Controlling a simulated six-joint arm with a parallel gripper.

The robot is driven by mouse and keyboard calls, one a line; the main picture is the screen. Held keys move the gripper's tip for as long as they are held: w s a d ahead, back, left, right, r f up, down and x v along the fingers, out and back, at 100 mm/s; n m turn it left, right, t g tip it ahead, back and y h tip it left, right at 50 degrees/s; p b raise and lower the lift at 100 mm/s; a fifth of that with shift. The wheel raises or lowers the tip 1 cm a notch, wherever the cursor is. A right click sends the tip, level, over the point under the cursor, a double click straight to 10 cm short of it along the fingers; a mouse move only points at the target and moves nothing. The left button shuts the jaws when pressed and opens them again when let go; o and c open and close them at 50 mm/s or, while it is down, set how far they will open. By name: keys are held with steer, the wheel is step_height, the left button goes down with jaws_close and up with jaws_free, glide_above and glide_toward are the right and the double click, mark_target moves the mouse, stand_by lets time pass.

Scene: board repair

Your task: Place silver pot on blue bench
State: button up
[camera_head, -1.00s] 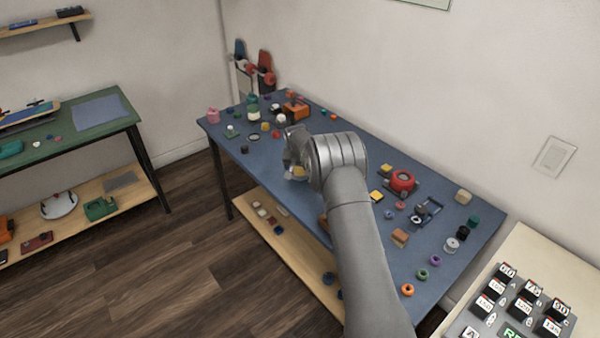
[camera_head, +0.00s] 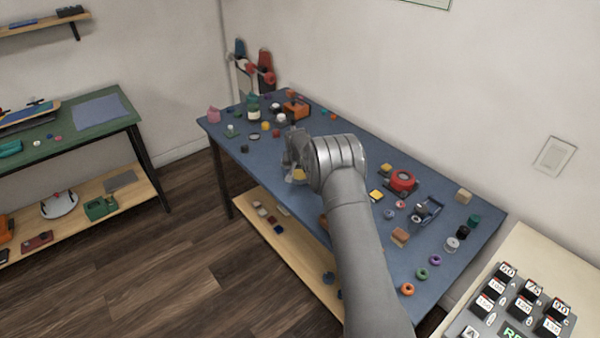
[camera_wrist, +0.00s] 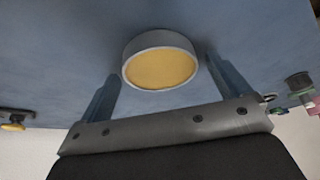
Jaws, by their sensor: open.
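The silver pot (camera_wrist: 160,60) is a low, round, silver-rimmed thing with a yellow face, seen over the blue bench in the wrist view. In the head view it shows small and partly hidden at my gripper (camera_head: 294,160), near the blue bench's (camera_head: 330,245) front edge. In the wrist view my gripper (camera_wrist: 162,72) is open, with one finger on each side of the pot and a gap visible on both sides. The pot looks to be resting on the bench top, though its underside is hidden.
Many small items crowd the bench, including an orange block-like tool (camera_head: 295,107), a red round thing (camera_head: 402,180) and an orange ring (camera_head: 407,288). A green bench (camera_head: 90,138) stands at left. A keypad panel (camera_head: 515,310) is at lower right.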

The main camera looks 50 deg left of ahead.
mark_target(300, 174)
steer(key=v, duration=1.1)
steer(key=shift+r, duration=0.35)
steer(key=shift+s+d, duration=0.1)
steer(key=x, duration=1.2)
steer(key=shift+f, duration=0.1)
steer(key=shift+r, duration=1.75)
steer(key=shift+f, duration=0.15)
